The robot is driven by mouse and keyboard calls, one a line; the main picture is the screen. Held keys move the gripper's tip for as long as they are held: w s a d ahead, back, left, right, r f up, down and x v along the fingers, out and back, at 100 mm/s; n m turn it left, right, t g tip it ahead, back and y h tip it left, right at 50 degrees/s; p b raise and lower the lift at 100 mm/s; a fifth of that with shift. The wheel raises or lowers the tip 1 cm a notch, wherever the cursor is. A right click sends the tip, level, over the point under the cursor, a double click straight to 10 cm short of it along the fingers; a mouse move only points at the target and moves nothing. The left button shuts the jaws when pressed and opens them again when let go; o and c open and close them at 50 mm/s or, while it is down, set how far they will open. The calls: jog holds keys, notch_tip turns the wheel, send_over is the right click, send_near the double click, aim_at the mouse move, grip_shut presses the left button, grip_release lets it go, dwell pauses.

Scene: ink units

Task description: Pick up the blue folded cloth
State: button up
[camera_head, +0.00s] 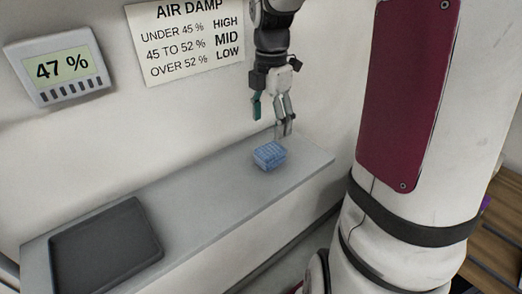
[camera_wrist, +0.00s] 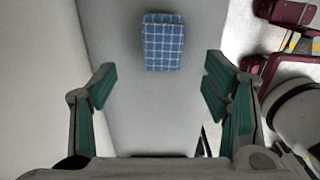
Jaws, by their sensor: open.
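The blue folded cloth (camera_head: 269,155) lies on the grey shelf (camera_head: 205,195), toward its right end. It has a white check pattern. In the wrist view the cloth (camera_wrist: 163,42) lies at the top centre, beyond my open fingertips. My gripper (camera_head: 271,118) hangs above and behind the cloth in the head view, apart from it. In the wrist view my gripper (camera_wrist: 156,85) shows its green-padded fingers spread wide, with nothing between them.
A dark empty tray (camera_head: 106,248) sits on the left part of the shelf. A display (camera_head: 62,68) reading 47 % and an AIR DAMP sign (camera_head: 186,42) are on the wall behind. The shelf between tray and cloth is clear. My white body fills the right.

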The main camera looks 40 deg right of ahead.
aim_at(270, 148)
jog(key=f, duration=0.9)
jog(key=shift+s, duration=0.2)
jog(key=c, duration=1.2)
